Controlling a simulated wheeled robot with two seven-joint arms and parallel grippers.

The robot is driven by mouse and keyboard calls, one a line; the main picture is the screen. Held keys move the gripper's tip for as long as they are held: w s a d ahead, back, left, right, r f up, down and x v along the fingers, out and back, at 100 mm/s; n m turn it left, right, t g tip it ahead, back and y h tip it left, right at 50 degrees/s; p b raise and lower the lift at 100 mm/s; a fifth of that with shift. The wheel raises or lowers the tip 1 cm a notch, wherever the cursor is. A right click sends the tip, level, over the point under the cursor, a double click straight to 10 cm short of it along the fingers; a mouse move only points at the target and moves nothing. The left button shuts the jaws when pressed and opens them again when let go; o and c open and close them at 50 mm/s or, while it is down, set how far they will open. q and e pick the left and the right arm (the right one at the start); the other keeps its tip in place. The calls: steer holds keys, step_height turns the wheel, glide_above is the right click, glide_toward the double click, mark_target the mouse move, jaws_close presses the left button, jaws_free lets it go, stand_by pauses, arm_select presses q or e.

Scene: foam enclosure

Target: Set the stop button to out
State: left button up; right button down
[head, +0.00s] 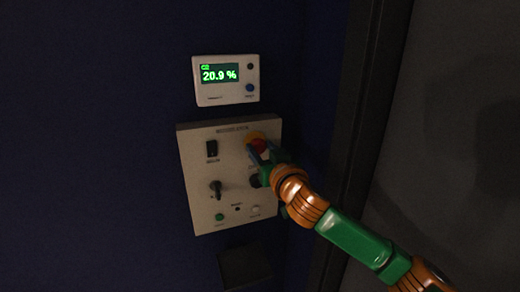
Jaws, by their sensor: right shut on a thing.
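The stop button (258,146) is a red knob on a yellow surround at the upper right of a pale control panel (200,178). My right gripper (262,154) is at the button, its fingers around the red knob, and is shut on it. The gripper and wrist cover the lower right side of the button and part of the panel. I cannot tell from this view whether the button is in or out. My left gripper is not in view.
The panel also has a black rocker switch (212,149), a dark selector knob (216,188) and a green button (220,217). A display box (226,80) reading 20.9 % hangs above. A dark box (245,266) is below. A dark vertical frame (365,130) stands to the right.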

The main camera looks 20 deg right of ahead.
steer(key=shift+f, duration=0.2)
steer(key=shift+c, duration=1.6)
jaws_free()
steer(key=shift+s+r, duration=0.2)
steer(key=shift+s, duration=0.15)
steer(key=s+b, duration=0.3)
steer(key=s, duration=0.4)
steer(key=shift+d, duration=0.15)
steer(key=shift+w, duration=0.15)
